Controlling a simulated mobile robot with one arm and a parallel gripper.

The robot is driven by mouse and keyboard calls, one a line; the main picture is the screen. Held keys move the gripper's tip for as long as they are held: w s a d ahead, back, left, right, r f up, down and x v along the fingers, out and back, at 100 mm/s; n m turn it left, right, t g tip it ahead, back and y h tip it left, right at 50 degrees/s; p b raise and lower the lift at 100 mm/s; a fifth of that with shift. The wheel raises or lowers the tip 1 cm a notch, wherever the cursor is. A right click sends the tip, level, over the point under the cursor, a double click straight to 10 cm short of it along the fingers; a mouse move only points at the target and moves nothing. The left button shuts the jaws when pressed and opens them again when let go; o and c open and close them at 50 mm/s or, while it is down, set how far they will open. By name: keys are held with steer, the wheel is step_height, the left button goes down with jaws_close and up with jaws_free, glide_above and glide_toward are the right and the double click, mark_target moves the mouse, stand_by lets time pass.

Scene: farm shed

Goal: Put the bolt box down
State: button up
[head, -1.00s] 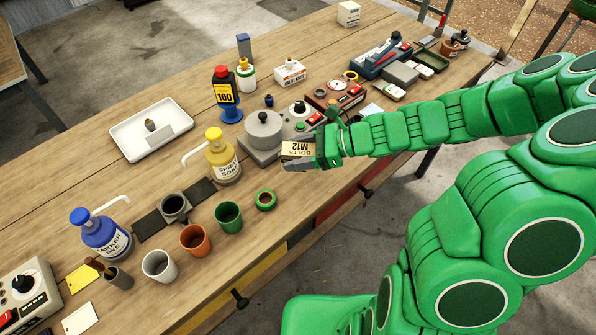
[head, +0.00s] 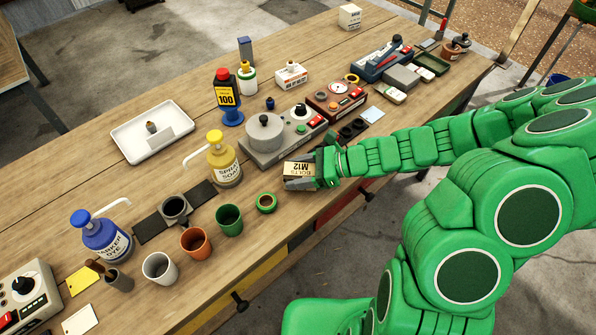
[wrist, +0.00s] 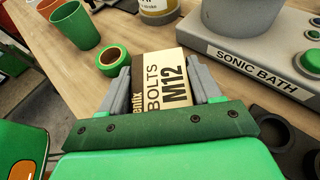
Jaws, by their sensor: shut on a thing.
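The bolt box (head: 298,169) is a small cream and dark carton marked BOLTS M12. My gripper (head: 303,178) is shut on it near the front edge of the wooden bench, in front of the sonic bath. In the wrist view the box (wrist: 162,85) sits between the two grey fingers of my gripper (wrist: 161,92), its label facing the camera. Whether its underside touches the bench top cannot be told.
The grey sonic bath (head: 280,143) stands just behind the box. A green tape ring (head: 266,202) and a green cup (head: 229,217) lie to its left. Bare bench shows between the ring and the box.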

stand_by(0.3)
steer(key=o, duration=1.5)
steer(key=shift+f, duration=0.1)
steer(key=v, duration=1.2)
steer(key=shift+s+a+r, duration=0.1)
steer(key=shift+s+r, duration=0.1)
steer(key=shift+r, duration=0.2)
steer(key=s+r+n+g+h, duration=0.3)
steer(key=s+r+n+h, duration=0.65)
steer(key=s+n, duration=0.55)
steer(key=s+d+r+n+h, duration=0.1)
steer(key=s+d+r, duration=0.1)
steer(key=s+d+r+n+h, duration=0.1)
steer(key=s+d+r, duration=0.1)
steer(key=s+d, duration=0.1)
steer(key=s+d+r+n+t+h, duration=0.1)
steer(key=s+d+h, duration=0.1)
steer(key=s, duration=0.1)
steer(key=shift+s+d+r, duration=0.1)
steer(key=shift+d+r, duration=0.1)
steer(key=shift+r, duration=0.2)
